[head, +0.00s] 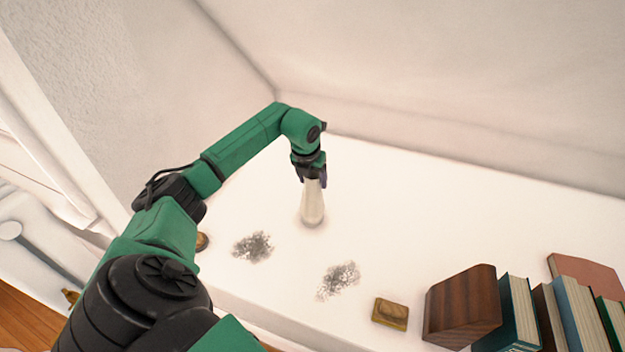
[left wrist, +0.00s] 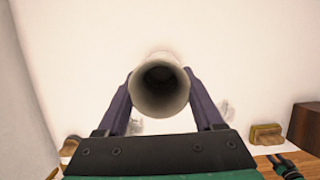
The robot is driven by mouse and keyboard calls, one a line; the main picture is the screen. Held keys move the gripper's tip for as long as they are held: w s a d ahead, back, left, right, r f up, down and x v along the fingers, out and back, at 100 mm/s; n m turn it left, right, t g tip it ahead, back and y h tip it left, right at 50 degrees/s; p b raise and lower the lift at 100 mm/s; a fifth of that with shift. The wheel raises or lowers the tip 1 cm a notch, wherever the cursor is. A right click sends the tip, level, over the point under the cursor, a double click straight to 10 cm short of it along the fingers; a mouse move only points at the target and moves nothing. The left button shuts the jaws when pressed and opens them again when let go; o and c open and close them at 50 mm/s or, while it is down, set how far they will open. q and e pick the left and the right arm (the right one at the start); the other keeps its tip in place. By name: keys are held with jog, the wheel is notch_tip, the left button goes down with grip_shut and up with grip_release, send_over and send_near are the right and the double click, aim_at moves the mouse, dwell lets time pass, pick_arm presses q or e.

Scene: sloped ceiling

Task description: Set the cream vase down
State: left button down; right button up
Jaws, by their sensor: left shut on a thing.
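The cream vase (head: 313,206) is upright over the white surface (head: 420,210), toward the back. I cannot tell whether its base touches the surface. My left gripper (head: 312,178) is shut on the vase's upper part from above. In the left wrist view the vase's round open mouth (left wrist: 160,86) shows between the two dark fingers of my left gripper (left wrist: 163,90). The vase's lower part is hidden there.
Two grey speckled patches (head: 252,247) (head: 339,280) lie in front of the vase. A small yellowish-brown block (head: 390,313), a dark wooden block (head: 462,306) and several books (head: 575,312) are at the front right. Walls bound the back and left. The surface right of the vase is clear.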

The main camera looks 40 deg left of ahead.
pick_arm(q)
jog(key=shift+c, duration=0.2)
grip_release()
pick_arm(e)
jog(key=shift+r, duration=0.1)
pick_arm(q)
jog(key=p+v, duration=0.1)
jog(key=v, duration=1.1)
pick_arm(e)
jog(key=shift+s+d+f, duration=0.15)
jog(key=shift+s+f, duration=0.4)
jog(key=shift+s, duration=0.1)
jog(key=shift+s+d+f, duration=0.15)
jog(key=shift+s+f, duration=0.35)
jog(key=shift+s, duration=0.1)
